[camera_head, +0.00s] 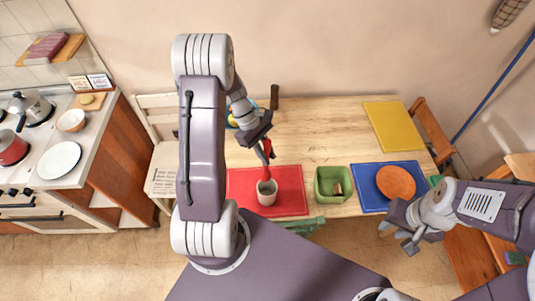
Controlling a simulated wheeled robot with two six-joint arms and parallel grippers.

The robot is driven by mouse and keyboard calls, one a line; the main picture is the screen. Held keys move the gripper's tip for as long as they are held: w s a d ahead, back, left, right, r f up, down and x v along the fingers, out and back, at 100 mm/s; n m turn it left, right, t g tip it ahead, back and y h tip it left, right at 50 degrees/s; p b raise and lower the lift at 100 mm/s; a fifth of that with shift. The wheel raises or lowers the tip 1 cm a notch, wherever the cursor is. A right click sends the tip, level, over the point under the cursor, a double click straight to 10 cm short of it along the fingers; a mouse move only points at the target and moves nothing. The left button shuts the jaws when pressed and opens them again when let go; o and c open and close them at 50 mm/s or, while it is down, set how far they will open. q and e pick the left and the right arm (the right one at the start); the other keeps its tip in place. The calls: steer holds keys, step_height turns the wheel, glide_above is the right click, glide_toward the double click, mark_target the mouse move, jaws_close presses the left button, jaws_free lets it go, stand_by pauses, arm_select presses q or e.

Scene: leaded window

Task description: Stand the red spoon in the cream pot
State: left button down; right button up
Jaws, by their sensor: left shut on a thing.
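The red spoon (266,173) is held upright in my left gripper (264,150), which is shut on it. The cream pot (267,197) stands upright on a red mat (290,188) at the table's near side. The spoon's lower end overlaps the pot's mouth in the picture; I cannot tell whether it is inside or just above the rim. My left gripper is above the pot. My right gripper (398,239) is open and empty, off the table's near edge at the right.
A green bin (321,188) with small items inside stands right of the red mat. A blue mat (371,203) carries an orange-brown round plate (395,182). A yellow mat (392,126) lies at the back right. The table (320,140) is bare in the middle.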

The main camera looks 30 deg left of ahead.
mark_target(267, 172)
arm_select(q)
steer(key=f+b, duration=0.2)
steer(key=f, duration=0.1)
steer(key=shift+w+a+f, duration=0.1)
steer(key=shift+w+f, duration=0.2)
steer(key=shift+w, duration=0.1)
steer(key=shift+s+f+b, duration=0.15)
steer(key=shift+f+b, duration=0.35)
steer(key=shift+b, duration=0.1)
steer(key=shift+s+f+b, duration=0.15)
steer(key=shift+f+b, duration=0.35)
steer(key=shift+b, duration=0.1)
steer(key=f+b, duration=0.2)
steer(key=f, duration=0.1)
steer(key=shift+w+f, duration=0.2)
step_height(267, 172, down, 2)
steer(key=shift+s+f+b, duration=0.1)
steer(key=shift+f+b, duration=0.1)
steer(key=shift+b, duration=0.75)
steer(key=shift+f+b, duration=0.45)
steer(key=shift+f, duration=0.25)
steer(key=c, duration=1.2)
jaws_free()
steer(key=shift+r, duration=0.1)
